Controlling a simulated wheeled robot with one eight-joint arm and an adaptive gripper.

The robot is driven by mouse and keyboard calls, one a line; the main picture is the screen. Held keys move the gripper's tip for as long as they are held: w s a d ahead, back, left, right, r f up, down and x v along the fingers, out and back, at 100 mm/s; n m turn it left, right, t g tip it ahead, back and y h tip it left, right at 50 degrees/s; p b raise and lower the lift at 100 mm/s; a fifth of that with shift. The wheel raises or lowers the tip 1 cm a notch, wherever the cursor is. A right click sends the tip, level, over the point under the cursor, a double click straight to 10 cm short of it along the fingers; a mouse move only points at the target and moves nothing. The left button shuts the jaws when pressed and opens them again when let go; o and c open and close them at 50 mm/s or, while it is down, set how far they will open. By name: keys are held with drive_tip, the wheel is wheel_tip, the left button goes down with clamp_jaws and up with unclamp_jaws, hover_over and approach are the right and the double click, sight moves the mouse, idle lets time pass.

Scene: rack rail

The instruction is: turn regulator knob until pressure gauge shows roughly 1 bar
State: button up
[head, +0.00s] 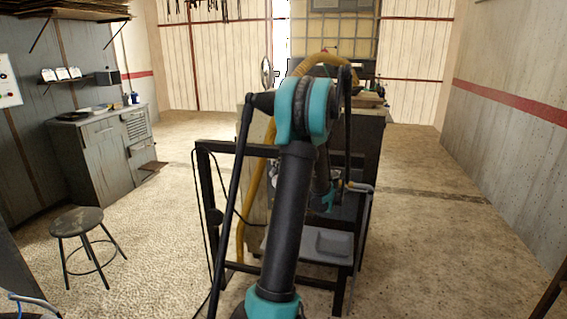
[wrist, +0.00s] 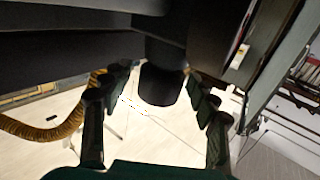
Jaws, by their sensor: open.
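In the wrist view a dark, round, knob-like cylinder (wrist: 161,84) hangs between the two fingers of my gripper (wrist: 160,92). The fingers are open, one on each side of it, with a gap visible on both sides. I take this cylinder to be the regulator knob. In the head view my gripper (head: 328,201) is partly visible low behind my arm, in front of the rack. The knob cannot be made out there. No pressure gauge face can be read in either view, so the pressure is not visible.
A dark metal rack frame (head: 206,190) stands around my arm, with a grey tray (head: 334,243) low in it. A yellow hose (head: 246,205) runs down its left side. A stool (head: 78,222) and a cabinet (head: 100,160) stand left. Floor on the right is clear.

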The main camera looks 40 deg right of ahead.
drive_tip(key=s+d, duration=0.1)
drive_tip(key=s, duration=1.1)
